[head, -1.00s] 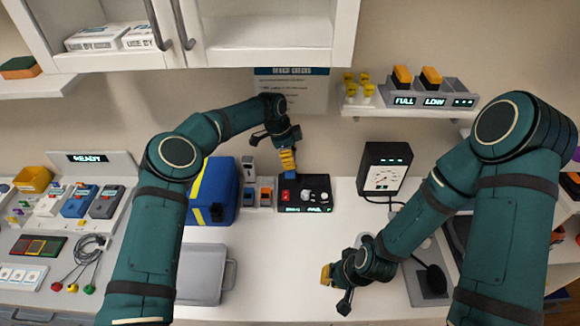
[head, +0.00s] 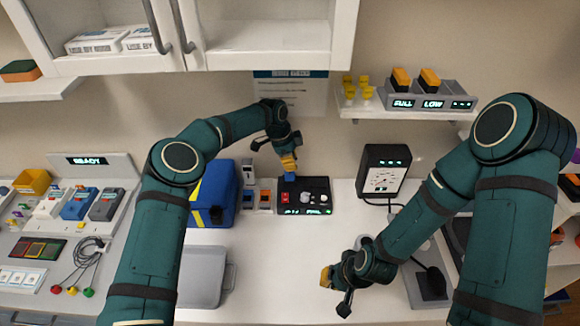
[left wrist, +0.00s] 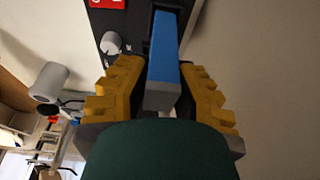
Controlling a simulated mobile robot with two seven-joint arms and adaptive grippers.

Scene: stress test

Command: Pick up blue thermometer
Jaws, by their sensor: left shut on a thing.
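The blue thermometer (left wrist: 163,50) is a long blue bar with a grey end, between the yellow fingers of my left gripper (left wrist: 161,95) in the left wrist view. In the head view my left gripper (head: 288,163) is over the back left part of a black device box, shut on the thermometer, of which a small blue part (head: 289,177) shows below the fingers. Whether its far end still touches the box is hard to tell. My right gripper (head: 336,288) is over the front of the counter, with no object visible in it.
The black box (head: 318,184) has a red button and a grey knob. A blue and yellow bag (head: 222,190) stands left of it, with small orange-fronted devices (head: 265,200) between. A black meter (head: 383,170) stands right. The middle counter (head: 285,260) is clear.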

